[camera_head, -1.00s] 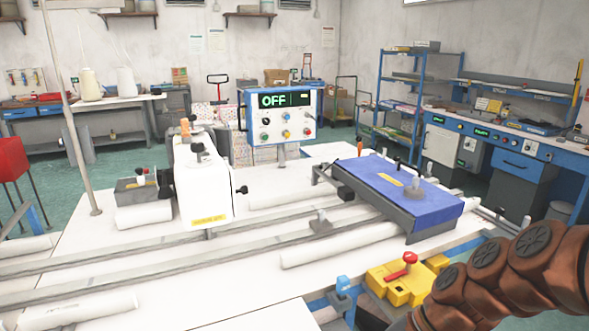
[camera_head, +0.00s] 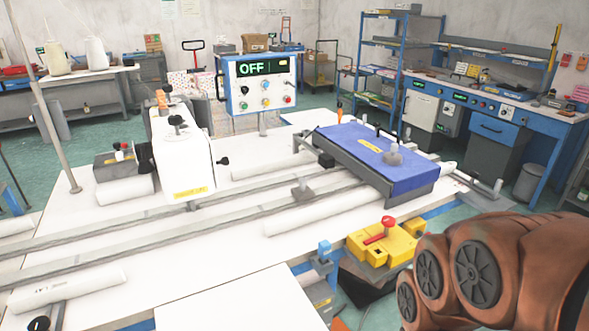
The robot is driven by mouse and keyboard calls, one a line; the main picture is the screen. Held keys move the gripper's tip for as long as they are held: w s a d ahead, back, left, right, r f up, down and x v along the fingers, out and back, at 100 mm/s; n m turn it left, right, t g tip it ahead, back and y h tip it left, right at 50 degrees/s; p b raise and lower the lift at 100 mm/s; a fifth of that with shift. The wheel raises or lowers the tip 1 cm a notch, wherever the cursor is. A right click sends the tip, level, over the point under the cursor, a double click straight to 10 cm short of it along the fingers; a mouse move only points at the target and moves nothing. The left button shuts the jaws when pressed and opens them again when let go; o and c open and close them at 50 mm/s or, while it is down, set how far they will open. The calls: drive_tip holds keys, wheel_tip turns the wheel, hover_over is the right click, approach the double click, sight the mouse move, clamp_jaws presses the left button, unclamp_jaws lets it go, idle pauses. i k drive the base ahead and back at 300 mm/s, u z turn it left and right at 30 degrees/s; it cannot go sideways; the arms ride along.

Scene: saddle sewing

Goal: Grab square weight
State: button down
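No piece is plainly marked as the square weight, and I cannot tell which one it is. My brown arm links fill the lower right corner. My gripper is out of view.
A white sewing machine head (camera_head: 182,158) stands at left on the white table (camera_head: 215,245). The control box (camera_head: 258,85) behind it reads OFF. A yellow block with a red lever (camera_head: 385,243) sits at the front edge. Long rails (camera_head: 230,217) cross the table.

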sight(302, 193)
drive_tip(key=z, duration=1.65)
drive_tip(key=i, duration=1.15)
drive_tip(key=u, duration=3.25)
drive_tip(key=i, duration=0.5)
drive_tip(key=z, duration=0.05)
